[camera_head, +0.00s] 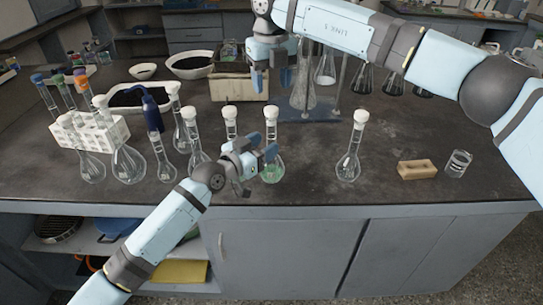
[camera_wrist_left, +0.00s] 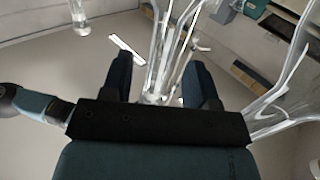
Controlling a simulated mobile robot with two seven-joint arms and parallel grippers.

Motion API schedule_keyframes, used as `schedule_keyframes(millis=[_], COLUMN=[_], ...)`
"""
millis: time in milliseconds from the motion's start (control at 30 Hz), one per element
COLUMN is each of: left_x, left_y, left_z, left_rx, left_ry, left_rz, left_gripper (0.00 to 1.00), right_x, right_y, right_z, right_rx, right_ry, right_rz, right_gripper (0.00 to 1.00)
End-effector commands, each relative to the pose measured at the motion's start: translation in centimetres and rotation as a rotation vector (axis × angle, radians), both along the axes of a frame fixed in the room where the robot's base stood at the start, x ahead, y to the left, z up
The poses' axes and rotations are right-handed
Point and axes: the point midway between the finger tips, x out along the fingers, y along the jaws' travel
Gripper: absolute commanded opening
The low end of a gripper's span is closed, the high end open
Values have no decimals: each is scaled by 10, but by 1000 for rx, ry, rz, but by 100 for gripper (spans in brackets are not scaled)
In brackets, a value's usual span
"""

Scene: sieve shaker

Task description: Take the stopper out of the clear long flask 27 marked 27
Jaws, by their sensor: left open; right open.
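Several clear long-necked flasks with white stoppers stand along the counter's front; I cannot read the number 27 on any. My right gripper (camera_head: 268,82) is open, pointing down above the counter's back middle.
A white rack (camera_head: 95,135) with capped tubes stands at the left. A beige box (camera_head: 232,88) and a stand holding a flask (camera_head: 303,90) are behind. A tan block (camera_head: 417,169) and small beaker (camera_head: 458,164) sit at the right.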

Motion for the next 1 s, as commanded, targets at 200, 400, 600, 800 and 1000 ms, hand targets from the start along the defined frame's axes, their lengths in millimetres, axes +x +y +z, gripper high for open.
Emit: schedule_keyframes(millis=[200, 400, 600, 800, 1000], left_x=[24, 34, 34, 34, 34], left_y=[-24, -33, -34, -34, -34], left_z=[0, 0, 0, 0, 0], left_rx=[-1, 1, 1, 1, 1], left_ry=[0, 0, -1, -1, -1], left_rz=[0, 1, 1, 1, 1], left_gripper=[54, 54, 54, 29, 0], right_x=[0, 0, 0, 0, 0], right_y=[0, 0, 0, 0, 0], right_z=[0, 0, 0, 0, 0], right_rx=[1, 1, 1, 1, 1], right_ry=[0, 0, 0, 0, 0], right_rz=[1, 1, 1, 1, 1], right_gripper=[56, 56, 56, 56, 56])
